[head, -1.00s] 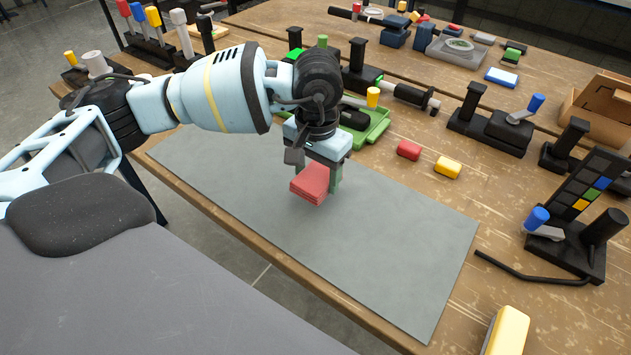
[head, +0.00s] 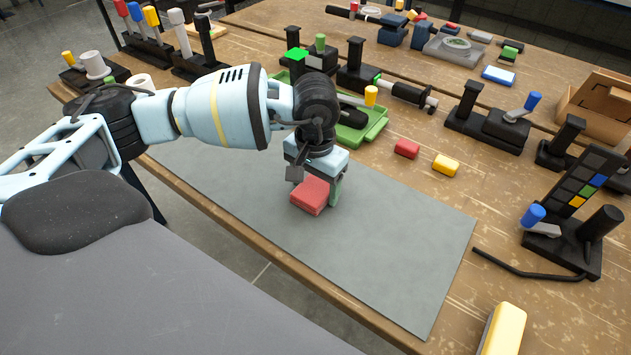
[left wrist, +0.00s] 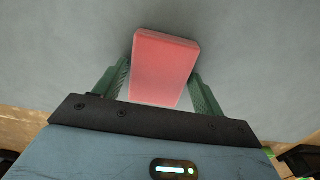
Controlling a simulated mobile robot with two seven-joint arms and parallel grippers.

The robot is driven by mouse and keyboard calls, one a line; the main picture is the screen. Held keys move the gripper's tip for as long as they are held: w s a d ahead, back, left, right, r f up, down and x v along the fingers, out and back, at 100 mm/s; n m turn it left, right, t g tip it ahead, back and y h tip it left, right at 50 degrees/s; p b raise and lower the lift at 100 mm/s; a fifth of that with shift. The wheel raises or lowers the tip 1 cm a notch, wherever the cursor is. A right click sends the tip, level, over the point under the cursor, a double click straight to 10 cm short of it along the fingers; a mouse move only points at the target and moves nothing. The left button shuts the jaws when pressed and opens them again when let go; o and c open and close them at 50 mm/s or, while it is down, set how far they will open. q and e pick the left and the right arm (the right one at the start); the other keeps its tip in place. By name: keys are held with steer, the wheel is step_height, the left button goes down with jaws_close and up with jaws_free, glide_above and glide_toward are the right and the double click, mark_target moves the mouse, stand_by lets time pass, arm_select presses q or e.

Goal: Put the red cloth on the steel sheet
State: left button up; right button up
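The red cloth (head: 310,195) is a thick folded block, low over the grey steel sheet (head: 400,250), at or very near its surface. I cannot tell whether its underside touches. My left gripper (head: 325,192) points down and is shut on the cloth. In the left wrist view the cloth (left wrist: 164,65) lies between the two green fingers, their tips against its sides. The sheet (left wrist: 60,50) fills the background there. My right gripper is not in view.
A green tray (head: 375,130) stands behind the sheet. A red block (head: 407,149) and a yellow block (head: 446,165) lie beyond its far edge. A black stand (head: 575,215) with coloured squares is at the right. The sheet's right half is clear.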

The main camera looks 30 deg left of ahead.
mark_target(316, 187)
arm_select(q)
steer(key=shift+o, duration=1.1)
steer(key=shift+r, duration=0.5)
step_height(316, 187, up, 11)
steer(key=shift+r+b, duration=0.2)
steer(key=shift+b, duration=0.15)
